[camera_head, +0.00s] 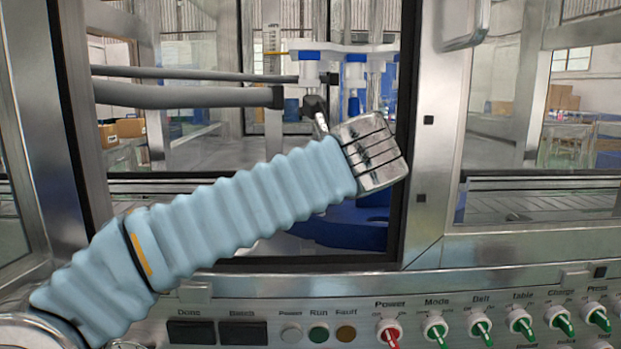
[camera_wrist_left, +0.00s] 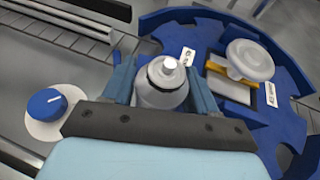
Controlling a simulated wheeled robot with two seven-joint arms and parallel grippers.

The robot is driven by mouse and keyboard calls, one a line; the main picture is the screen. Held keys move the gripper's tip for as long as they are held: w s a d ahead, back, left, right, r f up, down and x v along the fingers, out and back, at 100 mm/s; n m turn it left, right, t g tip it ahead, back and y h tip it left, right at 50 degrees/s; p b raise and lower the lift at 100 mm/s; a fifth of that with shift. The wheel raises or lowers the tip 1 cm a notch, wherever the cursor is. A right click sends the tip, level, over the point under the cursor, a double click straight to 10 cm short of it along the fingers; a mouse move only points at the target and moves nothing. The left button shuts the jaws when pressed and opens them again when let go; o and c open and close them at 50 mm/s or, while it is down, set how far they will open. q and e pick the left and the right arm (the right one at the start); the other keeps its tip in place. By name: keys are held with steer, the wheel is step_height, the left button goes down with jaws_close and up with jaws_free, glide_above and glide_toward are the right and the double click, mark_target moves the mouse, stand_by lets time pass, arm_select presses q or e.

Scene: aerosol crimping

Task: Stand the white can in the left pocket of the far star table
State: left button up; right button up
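In the left wrist view, a white-grey can (camera_wrist_left: 162,90) with a small white valve on top is between the pale blue fingers of my left gripper (camera_wrist_left: 162,88). Both fingers appear to press against its sides. The can is at the left edge of the blue star table (camera_wrist_left: 285,105); its base is hidden, so I cannot tell whether it rests in a pocket. In the head view, my left arm reaches into the machine opening, and its fingers and the can are hidden behind the metal wrist. Part of the blue star table (camera_head: 345,232) shows below the wrist. My right gripper is not in view.
A white disc (camera_wrist_left: 249,60) on a yellow-edged part stands above the star table. A blue knob (camera_wrist_left: 46,103) is at left. The door frame (camera_head: 412,140) bounds the opening on the right. A control panel with green switches (camera_head: 480,325) runs along the front.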

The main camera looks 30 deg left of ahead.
arm_select(q)
steer(key=o, duration=0.4)
steer(key=shift+c, duration=0.2)
steer(key=p+v, duration=0.2)
steer(key=v, duration=1.2)
